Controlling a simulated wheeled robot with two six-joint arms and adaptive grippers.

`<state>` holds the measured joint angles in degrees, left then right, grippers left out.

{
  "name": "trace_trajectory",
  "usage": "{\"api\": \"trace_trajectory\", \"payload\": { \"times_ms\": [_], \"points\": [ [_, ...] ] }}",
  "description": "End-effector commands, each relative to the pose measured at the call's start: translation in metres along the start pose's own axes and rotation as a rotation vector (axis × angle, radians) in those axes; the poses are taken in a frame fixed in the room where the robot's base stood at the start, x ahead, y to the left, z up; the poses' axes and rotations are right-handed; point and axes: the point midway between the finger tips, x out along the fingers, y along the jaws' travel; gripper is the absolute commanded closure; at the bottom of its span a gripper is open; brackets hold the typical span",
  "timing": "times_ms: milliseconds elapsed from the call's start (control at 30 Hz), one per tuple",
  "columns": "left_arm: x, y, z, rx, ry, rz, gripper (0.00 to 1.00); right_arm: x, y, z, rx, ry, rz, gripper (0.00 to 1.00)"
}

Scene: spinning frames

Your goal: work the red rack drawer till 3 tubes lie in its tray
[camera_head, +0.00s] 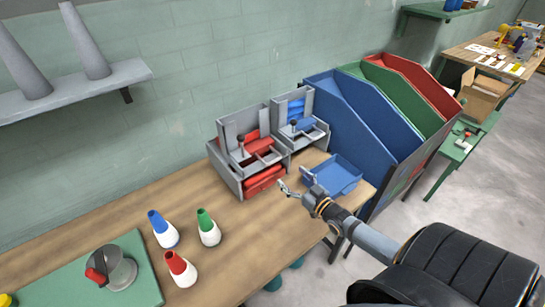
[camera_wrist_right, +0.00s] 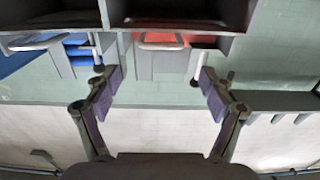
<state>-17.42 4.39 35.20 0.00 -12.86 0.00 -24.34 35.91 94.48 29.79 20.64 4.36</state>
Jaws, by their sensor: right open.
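The red rack (camera_head: 228,160) is a grey dispenser on the wooden table against the wall. Red pieces show in its upper part, with a dark-knobbed lever in front. Red (camera_head: 263,181) also shows low at its front; I cannot tell how many tubes lie there. My right gripper (camera_head: 295,181) is open and empty, in front of the rack and apart from it. In the right wrist view its two fingers (camera_wrist_right: 151,78) are spread, with the red rack (camera_wrist_right: 165,38) beyond them near the top. My left gripper is not in view.
A similar blue rack (camera_head: 314,133) stands just right of the red one. A blue tray (camera_head: 347,184) lies on the table (camera_head: 120,218) near my right gripper, before tall blue, green and red bins (camera_head: 340,110). White cones with coloured tips (camera_head: 208,232) stand at front left.

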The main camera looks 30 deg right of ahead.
Motion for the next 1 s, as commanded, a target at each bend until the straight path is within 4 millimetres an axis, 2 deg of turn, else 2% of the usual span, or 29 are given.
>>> {"api": "trace_trajectory", "payload": {
  "times_ms": [100, 167, 267, 300, 367, 400, 500, 567, 833, 1000],
  "points": [
    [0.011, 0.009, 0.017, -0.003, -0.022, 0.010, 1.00, 0.017, 0.000, 0.003, 0.003, 0.006, 0.002, 0.18],
    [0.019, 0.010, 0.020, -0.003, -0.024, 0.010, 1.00, 0.031, 0.000, 0.004, 0.004, 0.008, 0.002, 0.18],
    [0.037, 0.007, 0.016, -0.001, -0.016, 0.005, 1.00, 0.057, 0.000, 0.006, 0.003, 0.010, 0.002, 0.18],
    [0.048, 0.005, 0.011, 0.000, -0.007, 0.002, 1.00, 0.067, -0.001, 0.009, 0.003, 0.009, 0.000, 0.18],
    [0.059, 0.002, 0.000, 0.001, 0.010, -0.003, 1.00, 0.081, 0.000, 0.008, 0.003, 0.009, 0.003, 0.18],
    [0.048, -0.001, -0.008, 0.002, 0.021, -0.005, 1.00, 0.082, 0.000, 0.001, 0.003, 0.004, 0.003, 0.18],
    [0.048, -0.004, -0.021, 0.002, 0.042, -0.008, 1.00, 0.090, 0.000, 0.000, 0.005, 0.005, 0.001, 0.18],
    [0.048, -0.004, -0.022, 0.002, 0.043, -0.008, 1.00, 0.094, 0.000, 0.000, 0.006, 0.004, 0.002, 0.18],
    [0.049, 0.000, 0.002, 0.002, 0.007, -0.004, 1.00, 0.102, 0.000, -0.001, 0.007, 0.003, 0.002, 0.18],
    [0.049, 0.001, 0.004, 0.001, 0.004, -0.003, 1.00, 0.102, 0.000, -0.001, 0.007, 0.002, 0.002, 0.18]
  ]
}}
